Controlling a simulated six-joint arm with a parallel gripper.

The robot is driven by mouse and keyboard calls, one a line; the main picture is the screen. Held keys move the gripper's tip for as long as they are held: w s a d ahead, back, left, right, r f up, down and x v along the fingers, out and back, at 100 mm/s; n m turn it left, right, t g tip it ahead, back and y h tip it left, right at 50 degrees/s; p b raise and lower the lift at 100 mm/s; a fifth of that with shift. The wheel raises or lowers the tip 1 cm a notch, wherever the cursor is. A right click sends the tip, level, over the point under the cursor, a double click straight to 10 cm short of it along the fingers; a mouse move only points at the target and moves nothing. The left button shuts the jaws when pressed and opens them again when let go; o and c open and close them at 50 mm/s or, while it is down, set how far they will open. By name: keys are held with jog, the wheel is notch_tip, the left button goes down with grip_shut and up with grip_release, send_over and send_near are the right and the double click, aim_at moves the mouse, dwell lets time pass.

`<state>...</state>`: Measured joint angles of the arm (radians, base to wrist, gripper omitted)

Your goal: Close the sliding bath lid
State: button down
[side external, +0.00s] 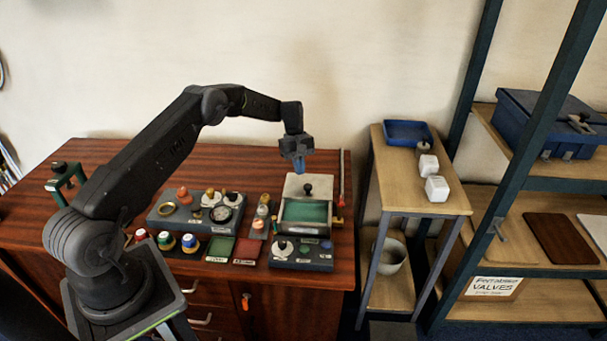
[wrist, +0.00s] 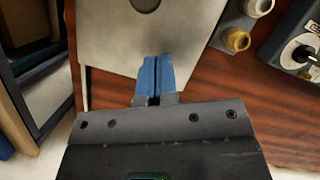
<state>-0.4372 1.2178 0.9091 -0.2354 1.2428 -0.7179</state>
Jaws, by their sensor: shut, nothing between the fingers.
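The bath (side external: 303,228) is a box with green inside, near the right end of the wooden bench in the side external view. Its pale grey sliding lid (side external: 295,185) covers the rear part, and the front part is open. A dark knob (side external: 308,188) stands on the lid. The lid (wrist: 190,25) fills the upper middle of the wrist view, with the knob (wrist: 145,4) cut by the top edge. My gripper (side external: 299,168) has blue fingers that are shut and empty. They point down above the lid's rear part, behind the knob. I cannot tell whether the fingertips touch the lid.
A panel of fittings (side external: 196,212) is to the left. A red-tipped rod (side external: 341,180) runs along the bench's right edge. A wooden side table (side external: 425,190) stands to the right.

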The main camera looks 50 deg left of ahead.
aim_at(300, 198)
jog(key=shift+s+d, duration=0.25)
jog(key=shift+d, duration=0.6)
jog(key=shift+s+d, duration=0.2)
jog(key=shift+d, duration=0.6)
jog(key=s+d, duration=0.7)
jog(key=shift+s+d+f, duration=0.1)
jog(key=shift+s+d, duration=0.2)
jog(key=shift+s, duration=0.05)
